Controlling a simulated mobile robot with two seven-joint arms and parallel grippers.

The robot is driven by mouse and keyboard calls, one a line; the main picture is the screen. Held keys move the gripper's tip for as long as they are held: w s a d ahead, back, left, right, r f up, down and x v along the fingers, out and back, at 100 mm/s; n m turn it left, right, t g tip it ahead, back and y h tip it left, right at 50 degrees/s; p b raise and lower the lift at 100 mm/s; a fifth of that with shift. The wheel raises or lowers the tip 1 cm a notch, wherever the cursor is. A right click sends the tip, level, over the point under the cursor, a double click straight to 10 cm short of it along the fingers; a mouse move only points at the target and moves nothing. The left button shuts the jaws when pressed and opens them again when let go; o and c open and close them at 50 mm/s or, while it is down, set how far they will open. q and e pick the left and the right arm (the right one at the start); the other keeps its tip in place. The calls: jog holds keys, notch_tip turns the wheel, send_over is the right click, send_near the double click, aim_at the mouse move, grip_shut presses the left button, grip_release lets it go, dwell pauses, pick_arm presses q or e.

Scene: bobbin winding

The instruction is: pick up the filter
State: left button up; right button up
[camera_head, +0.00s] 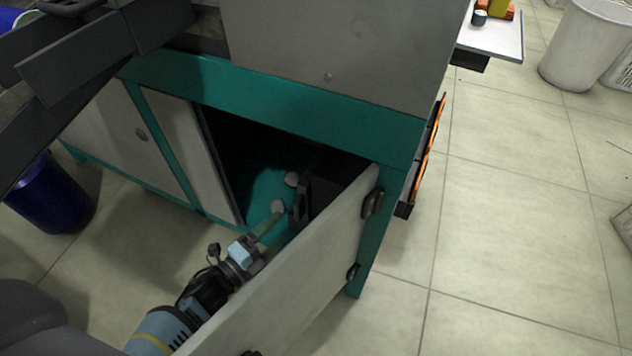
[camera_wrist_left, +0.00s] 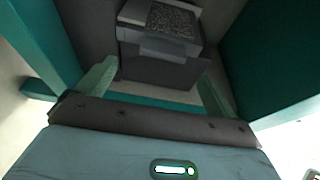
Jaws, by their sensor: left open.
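A dark grey box with a speckled, grainy top panel, which looks like the filter (camera_wrist_left: 160,50), stands ahead of my left gripper in the left wrist view. My left gripper (camera_wrist_left: 158,74) is open, with its two pale green fingers apart on either side of the view and the box beyond and between them. No contact with the box shows. In the head view my left gripper (camera_head: 267,226) reaches into the open compartment of the teal and grey cabinet (camera_head: 270,102). The filter cannot be made out clearly in the dark interior there. My right gripper is not in view.
The open cabinet door (camera_head: 310,262) stands close along the right side of my left arm. Teal frame posts border the opening. A blue bin (camera_head: 48,197) stands on the left, and a white bin (camera_head: 585,45) at the far right. The tiled floor at right is mostly clear.

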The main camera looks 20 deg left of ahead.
pick_arm(q)
jog(key=shift+x, duration=1.05)
jog(key=x, duration=0.1)
jog(key=b+x, duration=0.1)
jog(key=x, duration=0.1)
jog(key=b+x, duration=0.1)
jog(key=shift+w+a+r, duration=0.2)
jog(key=shift+w+a, duration=0.05)
jog(key=shift+w, duration=0.1)
jog(key=c, duration=1.1)
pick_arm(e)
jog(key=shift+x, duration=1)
pick_arm(q)
jog(key=shift+r, duration=0.1)
jog(key=shift+c, duration=0.2)
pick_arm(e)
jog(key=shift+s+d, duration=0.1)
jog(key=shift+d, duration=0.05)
